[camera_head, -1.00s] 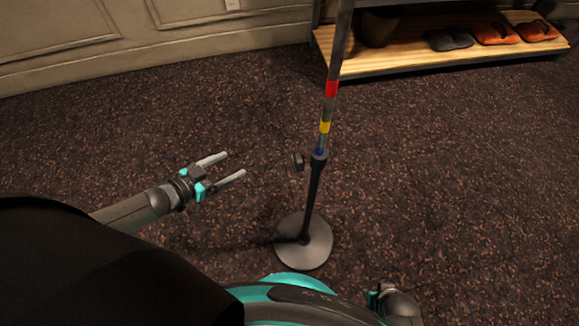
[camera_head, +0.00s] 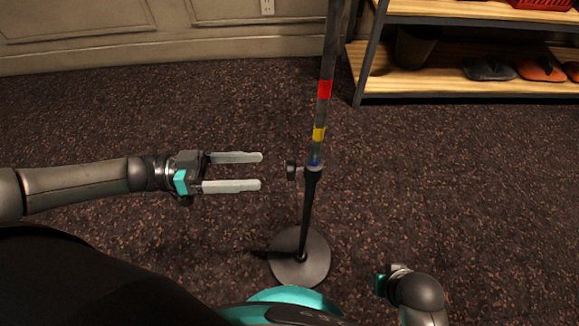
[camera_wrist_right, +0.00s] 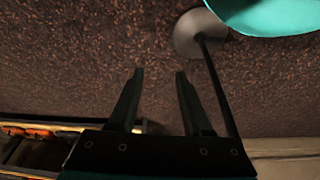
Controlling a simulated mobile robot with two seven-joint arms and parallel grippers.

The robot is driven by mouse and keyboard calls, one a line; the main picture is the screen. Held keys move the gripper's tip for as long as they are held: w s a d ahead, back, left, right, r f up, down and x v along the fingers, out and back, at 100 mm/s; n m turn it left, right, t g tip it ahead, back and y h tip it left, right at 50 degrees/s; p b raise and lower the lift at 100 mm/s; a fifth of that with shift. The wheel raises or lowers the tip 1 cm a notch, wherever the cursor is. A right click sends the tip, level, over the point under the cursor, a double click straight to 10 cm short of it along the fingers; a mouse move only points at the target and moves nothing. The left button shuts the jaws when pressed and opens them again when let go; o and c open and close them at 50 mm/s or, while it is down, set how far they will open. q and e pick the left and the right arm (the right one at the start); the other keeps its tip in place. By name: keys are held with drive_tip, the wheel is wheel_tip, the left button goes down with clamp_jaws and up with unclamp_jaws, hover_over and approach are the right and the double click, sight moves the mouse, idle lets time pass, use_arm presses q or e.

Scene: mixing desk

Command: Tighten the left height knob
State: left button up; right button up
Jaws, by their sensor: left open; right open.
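A dark height knob (camera_head: 291,171) sticks out to the left of the stand's pole (camera_head: 308,212), just below a blue band. Yellow and red bands mark the thinner tube above it. The pole rises from a round grey base (camera_head: 300,258) on the carpet. My left gripper (camera_head: 262,172) is open and empty, its fingers pointing right at the knob. A small gap shows between the fingertips and the knob. My right gripper (camera_wrist_right: 157,73) is open and empty in the right wrist view, with the stand's pole and base beyond it. In the head view its fingers are hidden.
A wooden shelf rack (camera_head: 455,82) with shoes and a dark pot stands at the back right. A panelled wall (camera_head: 160,35) runs along the back. The carpet around the stand is clear.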

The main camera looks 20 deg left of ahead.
sight(290, 169)
use_arm(q)
drive_tip(key=shift+b+x, duration=0.7)
drive_tip(key=shift+x, duration=3.45)
use_arm(e)
drive_tip(key=shift+w+r+t, duration=0.15)
drive_tip(key=shift+w+r, duration=0.15)
drive_tip(key=shift+r, duration=0.5)
drive_tip(key=shift+w+r+t, duration=0.15)
drive_tip(key=shift+w+r, duration=0.15)
drive_tip(key=shift+r, duration=0.45)
use_arm(q)
clamp_jaws()
